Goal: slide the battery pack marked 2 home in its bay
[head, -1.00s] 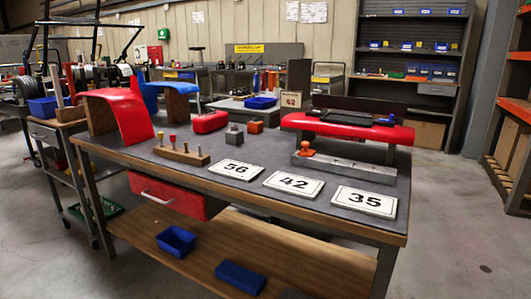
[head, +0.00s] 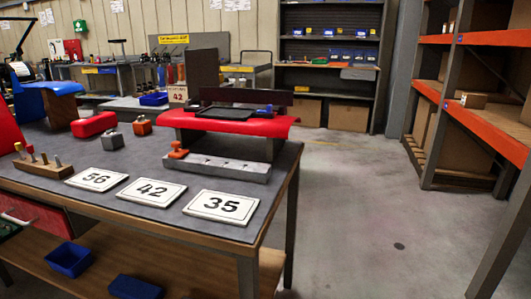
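I cannot make out a battery pack marked 2 or a battery bay in the head view. Neither of my grippers shows. A workbench (head: 150,226) stands at the left and centre.
A small grey block (head: 112,139), an orange block (head: 142,125) and a red case (head: 93,124) are on the bench. Blue bins (head: 70,259) sit on its lower shelf. Orange-edged shelving (head: 470,120) stands right, dark shelving (head: 330,60) behind. Open floor (head: 370,220) lies between.

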